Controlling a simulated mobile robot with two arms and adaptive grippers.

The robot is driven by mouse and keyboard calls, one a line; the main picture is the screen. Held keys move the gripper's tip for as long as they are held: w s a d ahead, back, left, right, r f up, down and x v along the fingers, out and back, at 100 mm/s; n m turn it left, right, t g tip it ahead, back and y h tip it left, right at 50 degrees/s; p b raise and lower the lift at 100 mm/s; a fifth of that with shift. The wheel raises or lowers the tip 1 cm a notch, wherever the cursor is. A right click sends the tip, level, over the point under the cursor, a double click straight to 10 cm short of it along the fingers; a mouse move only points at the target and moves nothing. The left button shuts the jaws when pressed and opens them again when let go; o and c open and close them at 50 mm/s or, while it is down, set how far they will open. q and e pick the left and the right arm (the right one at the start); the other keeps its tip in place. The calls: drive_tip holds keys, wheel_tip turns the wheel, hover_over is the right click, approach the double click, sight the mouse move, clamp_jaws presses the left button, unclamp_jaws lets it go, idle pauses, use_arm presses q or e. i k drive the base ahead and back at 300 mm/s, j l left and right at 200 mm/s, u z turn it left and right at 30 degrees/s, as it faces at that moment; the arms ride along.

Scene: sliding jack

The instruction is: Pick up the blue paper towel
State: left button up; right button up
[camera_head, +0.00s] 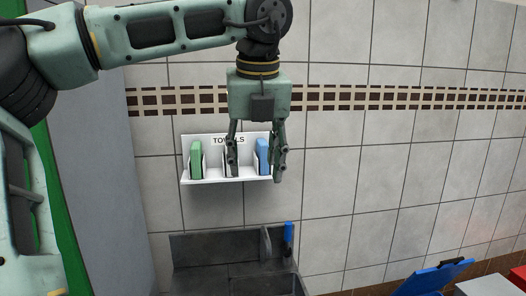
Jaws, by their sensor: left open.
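The blue paper towel (262,156) stands upright in the right compartment of a white wall rack (213,178) marked TOWELS. My left gripper (256,170) hangs down in front of the rack, with its fingers pointing downward. Its fingers are apart, and the blue towel shows between them, close to the right finger. I cannot tell how far the fingers are from the towel in depth. The left finger partly covers the rack's middle compartment. My right gripper is not in view.
A green towel (196,160) stands in the rack's left compartment. Below is a dark sink-like unit (205,246) with a blue-handled item (289,236) at its right. A blue board (432,279) and a red object (501,292) are at lower right. The tiled wall right of the rack is bare.

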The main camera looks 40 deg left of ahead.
sight(262, 146)
drive_tip(key=i+j, duration=1.05)
drive_tip(key=j, duration=0.25)
